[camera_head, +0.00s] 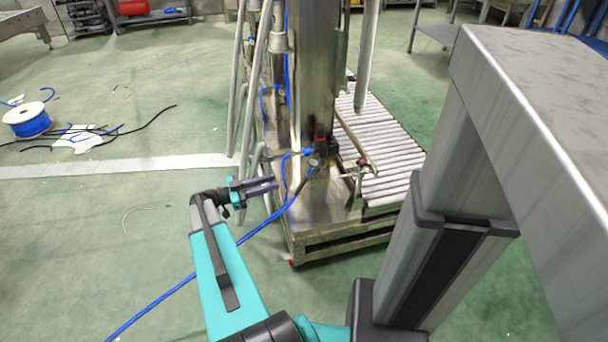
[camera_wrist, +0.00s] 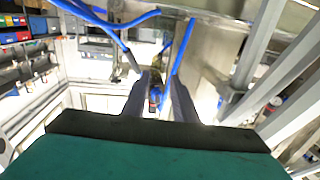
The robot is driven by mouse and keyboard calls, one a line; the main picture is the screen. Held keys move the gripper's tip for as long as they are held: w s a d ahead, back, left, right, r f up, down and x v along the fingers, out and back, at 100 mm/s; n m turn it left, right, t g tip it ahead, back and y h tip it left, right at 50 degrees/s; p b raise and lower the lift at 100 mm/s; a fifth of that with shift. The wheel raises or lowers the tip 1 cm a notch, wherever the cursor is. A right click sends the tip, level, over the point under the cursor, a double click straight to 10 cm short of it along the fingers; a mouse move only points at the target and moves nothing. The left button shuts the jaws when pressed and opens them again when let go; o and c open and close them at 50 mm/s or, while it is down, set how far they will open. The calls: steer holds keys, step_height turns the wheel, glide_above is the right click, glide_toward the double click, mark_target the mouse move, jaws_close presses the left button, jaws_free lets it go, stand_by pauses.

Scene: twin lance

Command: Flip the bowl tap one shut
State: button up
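The steel machine has a small black and red fitting (camera_head: 320,146) low on its column, with blue tubing beside it. Another small red and black fitting (camera_head: 362,163) sits to its right by the rollers. I cannot tell which part is bowl tap one, or how its lever stands. My gripper (camera_head: 276,184) is open and empty, left of the column and apart from it. In the wrist view, my gripper's fingers (camera_wrist: 162,75) stand apart. A small blue and red fitting (camera_wrist: 155,95) shows in the gap between them, beyond the fingers; its distance is unclear.
Blue hoses (camera_head: 170,292) run over the floor to the machine. Slanted grey pipes (camera_head: 246,90) stand left of the column, close to my gripper. A roller conveyor (camera_head: 385,150) lies to the right.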

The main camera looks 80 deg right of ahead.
mark_target(314, 171)
steer(key=shift+s, duration=0.15)
steer(key=b+x, duration=0.3)
steer(key=x, duration=1)
steer(key=shift+s, duration=0.3)
steer(key=shift+d, duration=0.1)
jaws_close()
